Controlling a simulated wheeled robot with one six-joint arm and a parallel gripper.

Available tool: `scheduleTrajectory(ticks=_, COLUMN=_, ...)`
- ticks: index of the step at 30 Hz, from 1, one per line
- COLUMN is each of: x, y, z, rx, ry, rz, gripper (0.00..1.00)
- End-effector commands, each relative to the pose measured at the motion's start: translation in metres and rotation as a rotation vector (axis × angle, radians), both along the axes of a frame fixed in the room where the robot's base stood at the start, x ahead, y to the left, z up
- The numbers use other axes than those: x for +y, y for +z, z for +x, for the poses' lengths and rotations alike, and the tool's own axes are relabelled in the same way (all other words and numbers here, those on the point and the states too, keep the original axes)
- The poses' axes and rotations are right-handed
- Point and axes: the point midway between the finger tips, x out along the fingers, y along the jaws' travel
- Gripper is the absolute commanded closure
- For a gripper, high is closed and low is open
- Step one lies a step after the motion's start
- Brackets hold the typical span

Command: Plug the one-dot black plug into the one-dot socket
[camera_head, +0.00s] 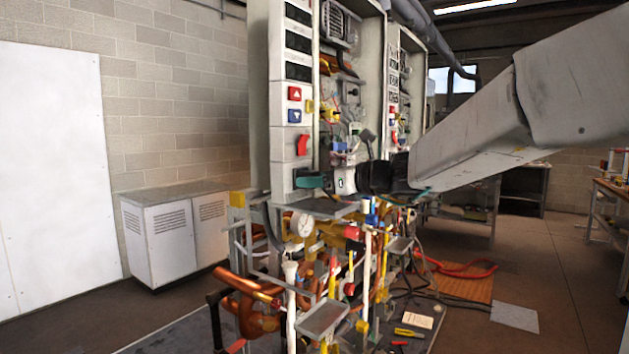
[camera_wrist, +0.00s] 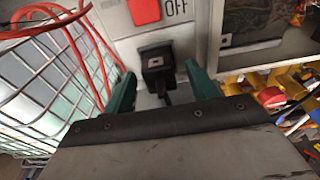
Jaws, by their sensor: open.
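A black plug (camera_wrist: 157,64) with a small pale square mark on its face is at the white panel, just below a red switch and the word OFF, in the wrist view. Its dark cable hangs down from it. The dots on the mark are too small to count. My gripper (camera_wrist: 160,76) is open, with one green finger on each side of the plug and gaps between. I cannot tell how deep the plug sits; any socket behind it is hidden. In the head view my gripper (camera_head: 304,180) is at the cabinet's lower front, and the plug cannot be made out.
The heater cabinet (camera_head: 285,170) has a red rocker switch (camera_head: 302,145) above my gripper. Pipes, valves and a gauge (camera_head: 304,224) crowd the space below. A red hose (camera_wrist: 62,20) and wire rack stand at left in the wrist view. Floor at right is mostly open.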

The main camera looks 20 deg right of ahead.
Motion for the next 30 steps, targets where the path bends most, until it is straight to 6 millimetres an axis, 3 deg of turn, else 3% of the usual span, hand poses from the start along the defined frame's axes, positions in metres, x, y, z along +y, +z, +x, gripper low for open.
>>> scheduleTrajectory(ticks=12, x=-0.037, y=0.008, z=-0.050, rx=-0.002, ry=-0.004, rz=-0.001, gripper=0.42)
scheduleTrajectory(ticks=30, x=-0.038, y=0.008, z=-0.056, rx=-0.002, ry=0.004, rz=-0.008, gripper=0.42)
